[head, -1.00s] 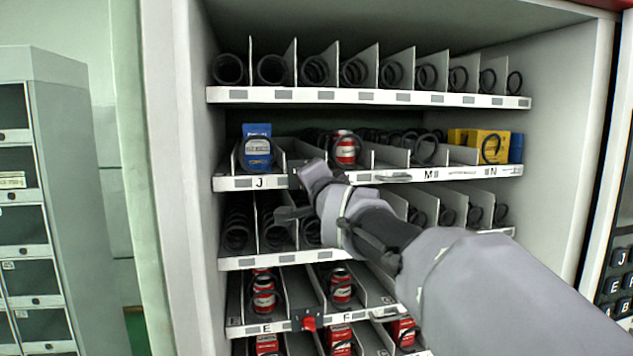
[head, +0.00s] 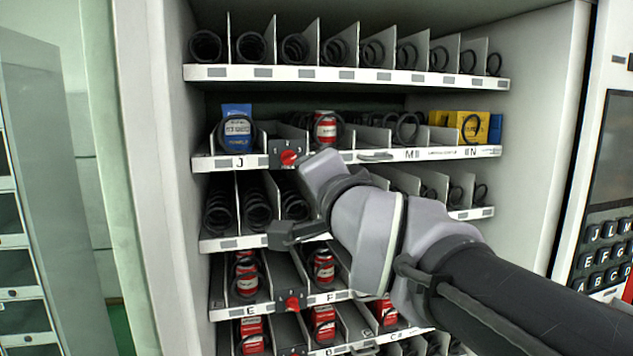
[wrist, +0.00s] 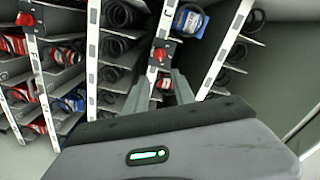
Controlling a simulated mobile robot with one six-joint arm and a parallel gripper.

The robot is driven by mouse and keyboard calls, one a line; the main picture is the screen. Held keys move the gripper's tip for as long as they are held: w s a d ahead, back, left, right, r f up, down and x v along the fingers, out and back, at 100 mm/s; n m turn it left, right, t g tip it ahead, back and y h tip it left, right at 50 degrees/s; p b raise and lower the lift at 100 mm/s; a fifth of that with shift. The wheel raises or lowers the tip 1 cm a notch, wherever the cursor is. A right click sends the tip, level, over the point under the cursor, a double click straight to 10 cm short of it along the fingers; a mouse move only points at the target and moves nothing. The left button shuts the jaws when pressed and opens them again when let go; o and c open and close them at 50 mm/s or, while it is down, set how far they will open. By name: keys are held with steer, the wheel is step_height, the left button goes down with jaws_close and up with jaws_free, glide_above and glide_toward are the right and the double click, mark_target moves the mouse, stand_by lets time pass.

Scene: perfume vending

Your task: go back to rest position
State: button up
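My arm reaches in from the lower right of the head view, in front of the open vending machine (head: 350,76). In the wrist view my gripper (wrist: 158,88) has its two grey fingers spread apart, with nothing held between them. Shelves and a red knob (wrist: 158,54) show beyond the fingertips. In the head view the wrist is in front of the middle shelves, just below the red knob (head: 288,158) beside label J. The fingers are mostly hidden behind the wrist there.
A blue box (head: 237,128) stands in slot J, with a red-and-white can (head: 325,128) to its right. Yellow boxes (head: 470,124) sit far right. Another red knob (head: 292,303) is on a lower shelf. A keypad (head: 605,262) is at right, a grey cabinet (head: 45,180) at left.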

steer(key=shift+v, duration=0.95)
steer(key=s+d+f+n+g+h+b, duration=0.1)
steer(key=s+d+f+g+b, duration=0.1)
steer(key=s+f, duration=0.6)
steer(key=s+d+f+n+g+h+b, duration=0.1)
steer(key=s+d+f+g, duration=0.3)
steer(key=f, duration=1.4)
steer(key=s+d+f+n+g+h+b, duration=0.1)
steer(key=s+d+f+g+b, duration=0.3)
steer(key=s+f, duration=0.8)
steer(key=shift+s+f+n+g, duration=0.2)
steer(key=shift+f+n+g, duration=0.25)
steer(key=shift+n+g, duration=0.35)
steer(key=shift+d, duration=0.1)
